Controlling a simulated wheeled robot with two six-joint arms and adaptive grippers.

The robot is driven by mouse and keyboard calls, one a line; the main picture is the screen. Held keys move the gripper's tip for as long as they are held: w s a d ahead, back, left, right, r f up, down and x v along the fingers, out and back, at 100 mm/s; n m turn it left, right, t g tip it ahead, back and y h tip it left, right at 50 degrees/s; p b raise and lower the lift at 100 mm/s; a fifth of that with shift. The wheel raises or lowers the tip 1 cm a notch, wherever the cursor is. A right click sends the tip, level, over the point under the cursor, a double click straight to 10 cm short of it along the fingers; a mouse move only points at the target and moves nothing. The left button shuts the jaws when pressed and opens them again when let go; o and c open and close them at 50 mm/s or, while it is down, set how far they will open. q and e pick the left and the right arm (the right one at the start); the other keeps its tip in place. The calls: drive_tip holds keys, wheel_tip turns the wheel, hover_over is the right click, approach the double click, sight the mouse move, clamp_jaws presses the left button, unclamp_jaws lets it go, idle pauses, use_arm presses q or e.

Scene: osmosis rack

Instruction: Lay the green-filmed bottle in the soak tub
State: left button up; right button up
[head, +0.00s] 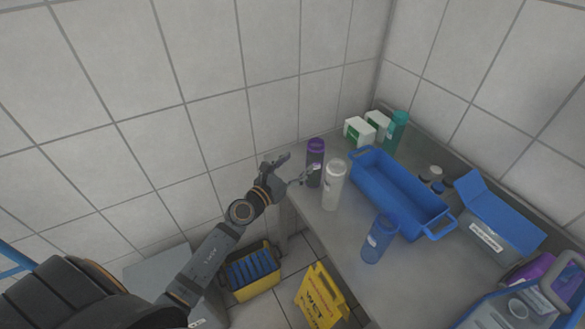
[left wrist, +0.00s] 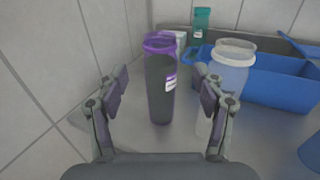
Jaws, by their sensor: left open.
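My left gripper (head: 291,170) is open at the table's left end. Its fingers stand apart, pointing at a dark bottle with a purple rim (head: 315,163). In the left wrist view this bottle (left wrist: 160,90) stands upright between and beyond the fingertips, with no clear contact. A pale translucent bottle (head: 334,186) stands beside it, close to the right finger in the left wrist view (left wrist: 229,85). A teal-green bottle (head: 396,132) stands at the back. I cannot tell which bottle bears green film. The blue tub (head: 398,195) looks empty. My right gripper is out of view.
A blue bottle (head: 377,240) stands in front of the tub. White-and-green boxes (head: 359,131) are behind it. A grey-blue box with an open lid (head: 495,225) is at right. A yellow wet-floor sign (head: 321,298) and yellow crate (head: 252,272) are on the floor. Tiled walls border the table.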

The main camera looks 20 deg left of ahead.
use_arm(q)
drive_tip(key=shift+v, duration=0.85)
